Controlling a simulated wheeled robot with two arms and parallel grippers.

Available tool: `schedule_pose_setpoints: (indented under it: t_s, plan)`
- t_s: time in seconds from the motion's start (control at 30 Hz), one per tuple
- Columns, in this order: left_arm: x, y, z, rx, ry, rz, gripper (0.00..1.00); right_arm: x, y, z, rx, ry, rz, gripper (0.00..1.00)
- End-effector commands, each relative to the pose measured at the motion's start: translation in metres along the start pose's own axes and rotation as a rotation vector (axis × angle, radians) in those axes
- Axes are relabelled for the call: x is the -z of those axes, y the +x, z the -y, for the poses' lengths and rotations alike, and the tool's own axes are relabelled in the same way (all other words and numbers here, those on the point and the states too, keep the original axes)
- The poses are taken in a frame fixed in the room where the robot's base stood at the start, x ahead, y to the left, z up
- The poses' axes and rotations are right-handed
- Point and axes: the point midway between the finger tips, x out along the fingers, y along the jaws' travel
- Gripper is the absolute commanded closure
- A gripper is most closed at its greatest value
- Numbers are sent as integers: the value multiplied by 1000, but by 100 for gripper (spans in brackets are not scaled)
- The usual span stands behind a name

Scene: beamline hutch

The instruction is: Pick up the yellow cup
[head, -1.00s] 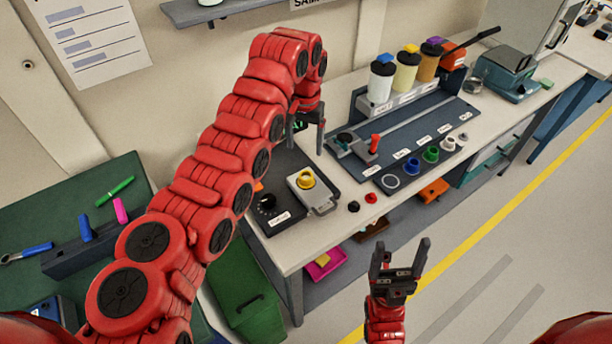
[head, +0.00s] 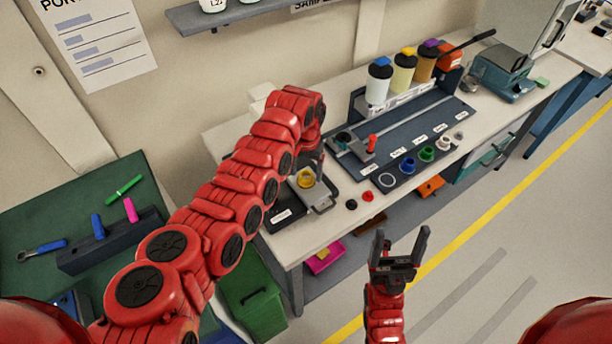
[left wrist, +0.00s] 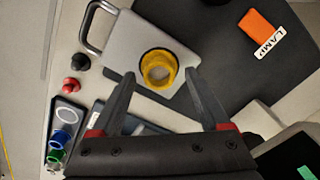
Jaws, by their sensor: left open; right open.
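The yellow cup (head: 305,178) sits on a grey metal plate (head: 319,199) with a handle, on the bench at centre. In the left wrist view the yellow cup (left wrist: 158,69) stands on the plate (left wrist: 127,33), inside a dark ring. My left gripper (left wrist: 163,82) is open, its two fingers pointing toward the cup, one on each side of it in the picture; I cannot tell the remaining distance. In the head view my left arm partly hides that gripper. My right gripper (head: 400,245) is open and empty, in front of the bench.
A dark tray (head: 386,180) holds blue, green and white cups right of the plate. Red (head: 367,196) and black (head: 351,205) knobs lie between them. Bottles (head: 404,72) stand in a rack behind. A green side table (head: 75,214) with tools is at left.

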Motion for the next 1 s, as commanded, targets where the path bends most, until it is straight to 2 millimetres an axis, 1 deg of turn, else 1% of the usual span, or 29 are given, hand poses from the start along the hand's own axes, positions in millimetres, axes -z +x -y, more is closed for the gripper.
schedule_pose_setpoints:
  t_s: [0.07,0.17,0.2,0.37,0.5,0.53,0.87,1.0]
  plan:
    - [0,0,0,0,0,0,21,0,-1,0,0,0,0,22]
    - [0,0,0,0,1,0,37,0,-1,0,0,0,0,22]
    - [0,0,0,0,1,0,44,0,-1,0,0,0,0,22]
    - [0,0,0,0,1,0,73,0,-1,0,0,0,0,22]
    - [0,0,0,0,1,0,98,0,-1,0,0,0,0,22]
    - [0,0,0,0,1,0,100,0,-1,0,0,0,0,22]
    - [0,-1,0,0,1,-1,100,0,-2,0,0,0,0,22]
    - [1,-10,0,0,1,-3,100,-1,-7,0,0,0,0,22]
